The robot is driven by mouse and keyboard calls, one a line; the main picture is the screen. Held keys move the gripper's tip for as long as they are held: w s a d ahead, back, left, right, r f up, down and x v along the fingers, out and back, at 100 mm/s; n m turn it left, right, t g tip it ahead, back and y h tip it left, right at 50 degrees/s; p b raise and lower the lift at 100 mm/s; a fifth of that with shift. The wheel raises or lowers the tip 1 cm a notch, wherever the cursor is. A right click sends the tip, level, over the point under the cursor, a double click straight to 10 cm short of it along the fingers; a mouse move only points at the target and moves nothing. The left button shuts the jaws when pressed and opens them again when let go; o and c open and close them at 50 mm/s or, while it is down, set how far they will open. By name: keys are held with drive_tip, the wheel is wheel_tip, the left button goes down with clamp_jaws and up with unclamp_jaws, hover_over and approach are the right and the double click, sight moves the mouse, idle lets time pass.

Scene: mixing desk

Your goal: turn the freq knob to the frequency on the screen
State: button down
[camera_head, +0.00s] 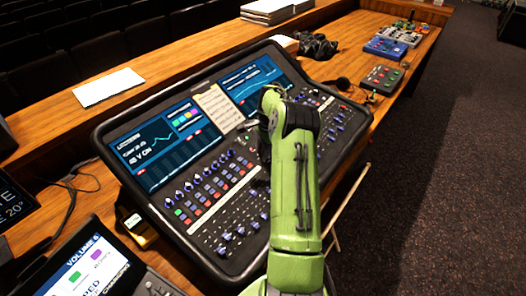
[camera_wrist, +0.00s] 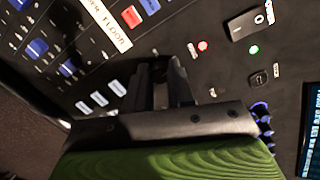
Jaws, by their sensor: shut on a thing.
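The mixing desk (camera_head: 225,250) is a black console with two lit screens along its top. The left screen (camera_head: 165,140) shows a curve and text, and the right screen (camera_head: 252,84) shows another curve; I cannot read a frequency on either. My gripper (camera_wrist: 165,82) is down at the panel, its dark fingers closed together on a small thing. The fingers hide what they hold; its place on the panel fits a knob, but no freq label is legible. In the head view my arm covers the gripped spot.
Around the fingers in the wrist view are white buttons (camera_wrist: 100,100), a red button (camera_wrist: 203,46), a green button (camera_wrist: 253,50) and a small dark box (camera_wrist: 247,24). Effect pedals (camera_head: 385,48) and a white paper (camera_head: 108,87) lie on the wooden desk.

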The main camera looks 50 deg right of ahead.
drive_tip(key=shift+d+r+m, duration=0.1)
drive_tip(key=shift+m, duration=0.3)
drive_tip(key=c, duration=1)
unclamp_jaws()
drive_tip(key=r, duration=0.5)
drive_tip(key=s+d+r+p, duration=0.1)
drive_tip(key=r, duration=0.4)
drive_tip(key=r+p, duration=0.1)
drive_tip(key=r, duration=0.4)
drive_tip(key=shift+s+d+r, duration=0.25)
drive_tip(key=shift+r, duration=0.05)
